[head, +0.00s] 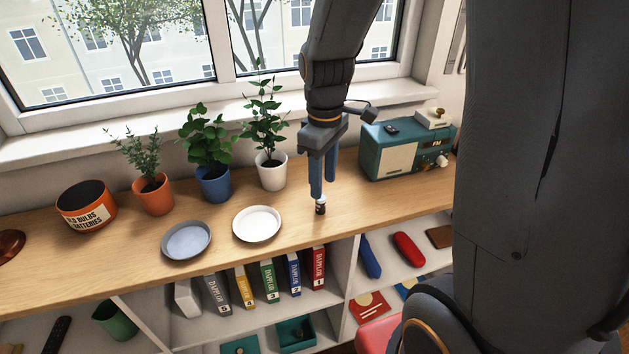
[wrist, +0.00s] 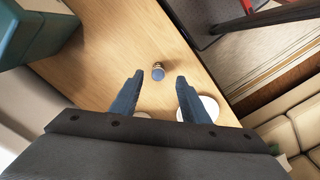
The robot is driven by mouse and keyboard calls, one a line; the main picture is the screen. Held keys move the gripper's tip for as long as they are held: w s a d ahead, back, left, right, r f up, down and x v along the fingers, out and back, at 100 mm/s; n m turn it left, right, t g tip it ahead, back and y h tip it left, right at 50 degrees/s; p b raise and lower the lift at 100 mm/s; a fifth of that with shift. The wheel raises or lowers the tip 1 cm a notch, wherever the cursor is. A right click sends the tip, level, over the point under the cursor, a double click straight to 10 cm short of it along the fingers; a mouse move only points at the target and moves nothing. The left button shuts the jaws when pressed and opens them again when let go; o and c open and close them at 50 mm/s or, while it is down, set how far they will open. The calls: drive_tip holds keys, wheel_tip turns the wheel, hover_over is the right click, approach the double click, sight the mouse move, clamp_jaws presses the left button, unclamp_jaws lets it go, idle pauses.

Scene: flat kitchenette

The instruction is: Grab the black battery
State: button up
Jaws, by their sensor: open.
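The black battery (head: 320,208) stands upright on the wooden shelf top, near its front edge, with a lighter band near its top. In the wrist view it shows from above as a small round grey-blue end (wrist: 158,74), just beyond and between the fingertips. My gripper (head: 322,190) points down over the battery, its two blue fingers apart. In the head view the fingertips are just above or beside the battery's top; I cannot tell if they touch it. The wrist view shows the open fingers (wrist: 159,79) with nothing held between them.
A white plate (head: 257,224) and a grey plate (head: 186,241) lie to the left. Potted plants and an orange-and-black "old bulbs batteries" bin (head: 86,207) stand behind and left. A teal radio (head: 402,150) stands at right. Bare wood surrounds the battery.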

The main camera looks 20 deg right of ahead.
sight(321, 204)
drive_tip(key=shift+w, duration=0.35)
drive_tip(key=shift+d+f, duration=0.1)
drive_tip(key=shift+f, duration=0.3)
drive_tip(key=f, duration=0.2)
drive_tip(key=f+p, duration=0.1)
drive_tip(key=f, duration=0.1)
drive_tip(key=f+p, duration=0.1)
drive_tip(key=shift+a+f, duration=0.35)
drive_tip(key=shift+f, duration=0.55)
clamp_jaws()
